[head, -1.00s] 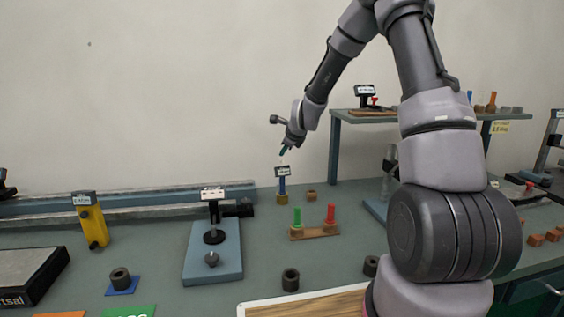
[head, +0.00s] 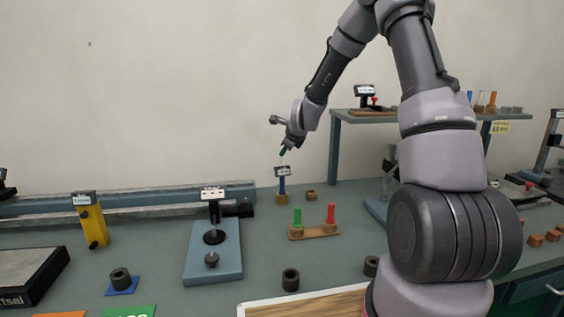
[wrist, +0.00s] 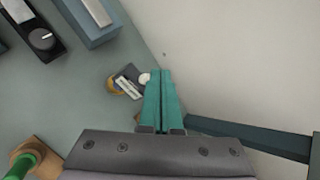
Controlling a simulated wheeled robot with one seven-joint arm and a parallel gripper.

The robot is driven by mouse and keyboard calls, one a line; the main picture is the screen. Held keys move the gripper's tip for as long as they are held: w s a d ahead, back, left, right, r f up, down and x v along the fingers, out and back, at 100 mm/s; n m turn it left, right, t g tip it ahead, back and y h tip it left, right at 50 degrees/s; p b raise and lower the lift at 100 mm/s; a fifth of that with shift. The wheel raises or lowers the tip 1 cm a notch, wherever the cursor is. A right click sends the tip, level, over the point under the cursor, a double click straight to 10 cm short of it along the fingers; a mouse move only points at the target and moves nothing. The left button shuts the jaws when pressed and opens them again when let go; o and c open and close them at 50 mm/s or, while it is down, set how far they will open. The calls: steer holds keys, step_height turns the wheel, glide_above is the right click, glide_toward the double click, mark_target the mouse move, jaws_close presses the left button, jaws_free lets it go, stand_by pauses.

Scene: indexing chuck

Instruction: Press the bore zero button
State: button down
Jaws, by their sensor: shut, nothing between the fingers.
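My gripper (head: 283,152) is shut and empty, with its teal fingers pressed together and pointing down. It hangs above a small gauge with a display head (head: 283,171) on a blue stem (head: 282,187), which stands in a brass-coloured ring (head: 282,198) near the back of the bench. In the wrist view the fingertips (wrist: 160,74) are beside the gauge's display head (wrist: 127,86). A pale round spot, perhaps the button (wrist: 144,79), shows just left of the fingertips. The fingers may hide part of it. I cannot tell whether they touch it.
A wooden holder with a green and a red plug (head: 314,233) stands in front of the gauge. A blue gauge stand (head: 212,252) is to the left, and a raised shelf (head: 365,117) to the right. A small brown ring (head: 311,195) lies beside the gauge.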

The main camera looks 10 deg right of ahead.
mark_target(284, 168)
steer(key=shift+f, duration=0.4)
steer(key=shift+f, duration=0.5)
stand_by(0.5)
steer(key=shift+r, duration=0.95)
steer(key=shift+r, duration=2.5)
